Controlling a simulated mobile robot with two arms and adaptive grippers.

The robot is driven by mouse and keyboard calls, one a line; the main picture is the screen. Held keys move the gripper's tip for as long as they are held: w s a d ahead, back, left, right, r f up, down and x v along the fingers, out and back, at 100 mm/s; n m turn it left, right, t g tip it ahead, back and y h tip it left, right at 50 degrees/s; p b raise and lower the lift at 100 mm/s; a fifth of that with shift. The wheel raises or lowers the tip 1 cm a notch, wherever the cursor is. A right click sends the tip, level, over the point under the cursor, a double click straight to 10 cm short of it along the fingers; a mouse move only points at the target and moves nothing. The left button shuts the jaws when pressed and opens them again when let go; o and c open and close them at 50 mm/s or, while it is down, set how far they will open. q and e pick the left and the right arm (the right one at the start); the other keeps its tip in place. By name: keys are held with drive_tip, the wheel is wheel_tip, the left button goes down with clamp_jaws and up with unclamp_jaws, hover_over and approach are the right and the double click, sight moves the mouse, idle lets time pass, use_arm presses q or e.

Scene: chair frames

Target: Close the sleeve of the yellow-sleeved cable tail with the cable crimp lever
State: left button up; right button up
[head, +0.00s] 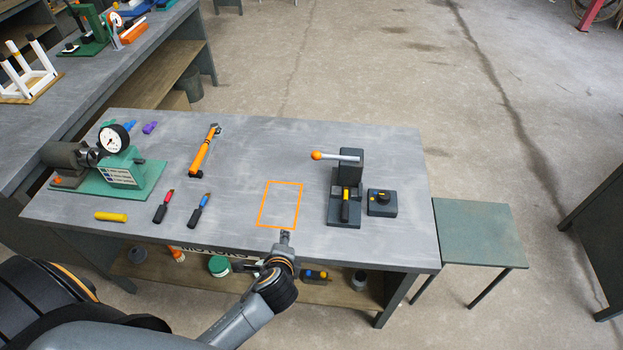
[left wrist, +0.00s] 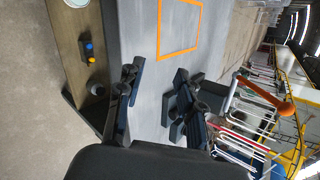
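The crimp tool (head: 346,212) stands at the bench's right end, a dark base with an upright post. Its lever (head: 338,156) points left, roughly level, with an orange ball at its tip. A black piece with yellow ends, seemingly the yellow-sleeved cable tail (head: 345,207), lies in the tool's base; its sleeve is too small to judge. My left gripper (head: 285,237) is at the bench's front edge, left of the tool and apart from it. In the left wrist view the gripper (left wrist: 156,85) is open and empty, with the orange lever ball (left wrist: 278,107) beyond it to the right. My right gripper is not in view.
A black button box (head: 382,203) stands right of the tool. An orange outline (head: 281,184) marks clear bench left of it. A red-tipped tail (head: 163,207), a blue-tipped tail (head: 198,211), an orange-handled tool (head: 205,151) and a green gauge stand (head: 122,172) are farther left.

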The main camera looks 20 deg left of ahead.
use_arm(q)
drive_tip(key=w+r+m+t+y, duration=0.1)
drive_tip(key=w+r+m+t, duration=0.15)
drive_tip(key=r, duration=0.25)
drive_tip(key=w+r+m+t, duration=0.1)
drive_tip(key=w+r+m, duration=0.2)
drive_tip(key=r+m, duration=0.15)
drive_tip(key=m+t, duration=0.4)
drive_tip(key=m, duration=0.5)
approach(316, 159)
drive_tip(key=w, duration=0.2)
drive_tip(key=b+x, duration=0.2)
drive_tip(key=x, duration=0.5)
drive_tip(key=shift+w+a+f+h, duration=0.15)
drive_tip(key=shift+w+a+h, duration=0.15)
drive_tip(key=shift+a, duration=0.15)
drive_tip(key=shift+s, duration=0.1)
drive_tip(key=c, duration=0.7)
